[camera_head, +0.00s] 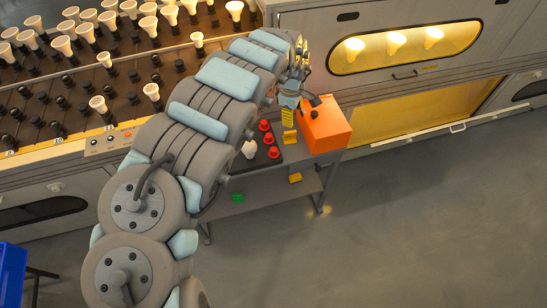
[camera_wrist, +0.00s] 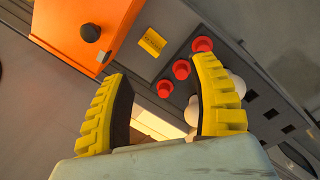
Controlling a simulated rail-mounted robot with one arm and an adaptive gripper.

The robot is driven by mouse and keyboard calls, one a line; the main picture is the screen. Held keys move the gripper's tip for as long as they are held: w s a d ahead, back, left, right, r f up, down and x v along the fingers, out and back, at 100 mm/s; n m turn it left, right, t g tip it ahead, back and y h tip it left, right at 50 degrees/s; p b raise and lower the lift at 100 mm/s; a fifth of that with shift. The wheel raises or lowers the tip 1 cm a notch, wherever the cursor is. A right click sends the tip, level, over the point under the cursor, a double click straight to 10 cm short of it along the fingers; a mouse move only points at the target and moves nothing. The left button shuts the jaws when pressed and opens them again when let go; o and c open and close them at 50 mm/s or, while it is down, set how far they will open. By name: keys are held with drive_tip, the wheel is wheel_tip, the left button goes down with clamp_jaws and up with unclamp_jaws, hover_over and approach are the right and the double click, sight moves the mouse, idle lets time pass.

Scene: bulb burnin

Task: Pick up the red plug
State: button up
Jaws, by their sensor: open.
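Three red plugs stand in a row on a dark tray (camera_head: 271,165) on the small grey table. In the head view they are the far plug (camera_head: 264,125), the middle plug (camera_head: 268,138) and the near plug (camera_head: 273,152). The wrist view shows them as well: one upper right (camera_wrist: 202,44), one in the middle (camera_wrist: 181,69) and one lowest (camera_wrist: 165,89). My gripper (camera_head: 288,116) is above the table, between the plugs and the orange box. In the wrist view its yellow ridged fingers (camera_wrist: 160,100) are apart, with nothing held.
An orange box (camera_head: 325,127) with a black knob stands right of the tray. A white bulb (camera_head: 249,149) stands left of the plugs, partly hidden by the right finger in the wrist view. A rack of bulbs (camera_head: 70,82) is behind.

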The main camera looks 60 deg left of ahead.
drive_tip(key=n+g, duration=0.1)
hover_over(273, 149)
drive_tip(key=b, duration=0.1)
drive_tip(key=shift+h, duration=0.3)
wheel_tip(273, 149, down, 12)
drive_tip(key=b, duration=0.4)
drive_tip(key=shift+f, duration=0.1)
drive_tip(key=shift+w+f+b, duration=0.15)
drive_tip(key=shift+f+b, duration=0.5)
drive_tip(key=shift+f, duration=0.15)
drive_tip(key=shift+f+b, duration=0.85)
drive_tip(key=shift+f, duration=0.95)
clamp_jaws()
